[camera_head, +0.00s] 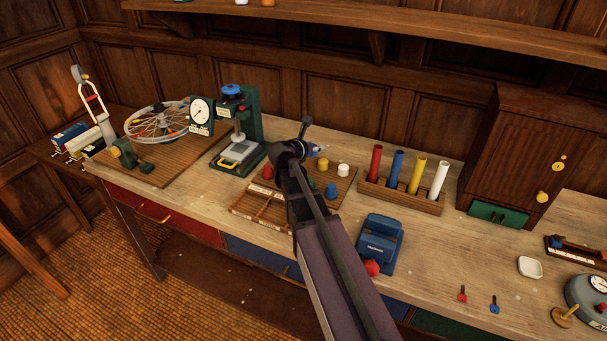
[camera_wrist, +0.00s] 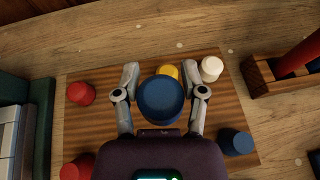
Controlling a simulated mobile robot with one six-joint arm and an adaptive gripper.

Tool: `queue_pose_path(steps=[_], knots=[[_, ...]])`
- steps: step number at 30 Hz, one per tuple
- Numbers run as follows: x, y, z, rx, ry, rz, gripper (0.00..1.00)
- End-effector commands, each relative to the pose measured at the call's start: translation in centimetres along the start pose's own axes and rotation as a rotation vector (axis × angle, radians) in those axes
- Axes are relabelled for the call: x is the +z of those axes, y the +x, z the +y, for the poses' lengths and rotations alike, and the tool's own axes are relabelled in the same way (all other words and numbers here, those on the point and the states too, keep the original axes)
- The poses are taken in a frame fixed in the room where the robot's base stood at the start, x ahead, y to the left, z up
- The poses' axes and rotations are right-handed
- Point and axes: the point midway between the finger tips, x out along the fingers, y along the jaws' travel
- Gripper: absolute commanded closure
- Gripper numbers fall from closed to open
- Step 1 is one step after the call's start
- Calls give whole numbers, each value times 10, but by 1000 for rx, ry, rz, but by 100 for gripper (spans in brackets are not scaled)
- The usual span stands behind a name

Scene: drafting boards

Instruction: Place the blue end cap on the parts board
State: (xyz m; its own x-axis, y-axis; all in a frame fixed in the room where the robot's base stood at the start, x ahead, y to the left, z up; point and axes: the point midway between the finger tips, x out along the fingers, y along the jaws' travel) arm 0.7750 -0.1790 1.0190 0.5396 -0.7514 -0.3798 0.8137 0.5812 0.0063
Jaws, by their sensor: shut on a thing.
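My gripper (camera_wrist: 164,88) is shut on a blue end cap (camera_wrist: 161,100), one finger on each side. The cap is above the brown striped parts board (camera_wrist: 110,107); the gap below it is hard to judge. A second blue cap (camera_wrist: 236,142) stands at the board's right side in the wrist view. A yellow cap (camera_wrist: 168,72), partly hidden by the held cap, and a white cap (camera_wrist: 211,68) stand at the far side. Red caps (camera_wrist: 80,94) are at the left. In the head view my arm hides much of the board (camera_head: 345,183) and gripper.
A rack of coloured rods (camera_head: 400,198) stands right of the board. A green press with a dial (camera_head: 240,130) stands left.

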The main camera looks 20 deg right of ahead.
Motion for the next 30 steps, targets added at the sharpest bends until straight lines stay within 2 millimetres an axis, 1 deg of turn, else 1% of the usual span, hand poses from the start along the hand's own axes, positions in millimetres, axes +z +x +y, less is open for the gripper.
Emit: queue_pose_path(steps=[4, 8, 14, 21, 24, 30], knots=[[-1, -2, 3, 3, -1, 0, 94], [0, 1, 7, 0, 0, 0, 94], [6, 14, 24, -22, 10, 1, 94], [16, 38, 53, -67, 28, 1, 94], [18, 46, 62, -84, 36, 1, 94], [21, 52, 71, -100, 43, 0, 94]])
